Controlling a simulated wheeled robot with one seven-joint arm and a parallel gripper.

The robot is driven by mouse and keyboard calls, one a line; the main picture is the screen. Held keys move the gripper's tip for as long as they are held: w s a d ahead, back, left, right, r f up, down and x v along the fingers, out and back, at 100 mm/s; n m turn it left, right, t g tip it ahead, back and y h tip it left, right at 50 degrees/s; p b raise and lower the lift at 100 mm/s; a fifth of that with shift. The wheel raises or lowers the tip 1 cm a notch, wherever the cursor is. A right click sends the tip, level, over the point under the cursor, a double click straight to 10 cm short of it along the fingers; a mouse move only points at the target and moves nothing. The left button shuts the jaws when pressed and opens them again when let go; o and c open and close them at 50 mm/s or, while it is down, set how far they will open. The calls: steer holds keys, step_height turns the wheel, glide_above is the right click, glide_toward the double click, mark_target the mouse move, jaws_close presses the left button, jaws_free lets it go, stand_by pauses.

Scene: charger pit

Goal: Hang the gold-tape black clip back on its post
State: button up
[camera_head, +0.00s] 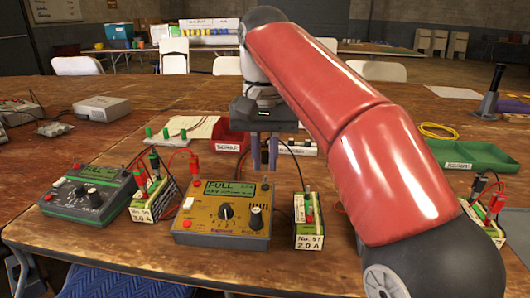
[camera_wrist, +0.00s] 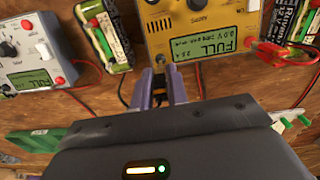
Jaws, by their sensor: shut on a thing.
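The yellow charger (camera_head: 222,218) stands at the front middle, its display reading FULL. My gripper (camera_head: 265,160) is above its back right edge, pointing down. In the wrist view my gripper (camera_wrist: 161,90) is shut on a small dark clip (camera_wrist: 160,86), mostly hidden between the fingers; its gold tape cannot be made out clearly. A dark post (camera_wrist: 160,60) on the charger's edge lies just beyond the fingertips. I cannot tell whether the clip touches it. A red clip (camera_head: 195,168) sits at the charger's back left corner.
Battery No. 50 (camera_head: 150,206) with clips is left of the charger; battery No. 57 (camera_head: 308,232) is right. A grey-green charger (camera_head: 92,193) stands farther left. A red tray (camera_head: 230,137) lies behind, a green tray (camera_head: 475,154) right. Loose leads run close to my gripper.

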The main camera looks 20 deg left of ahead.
steer(key=shift+f+b, duration=0.65)
steer(key=shift+f, duration=0.6)
steer(key=shift+f+p, duration=0.2)
steer(key=shift+p, duration=0.55)
stand_by(1.4)
steer(key=o, duration=0.8)
steer(key=shift+o, duration=0.5)
steer(key=shift+o, duration=0.7)
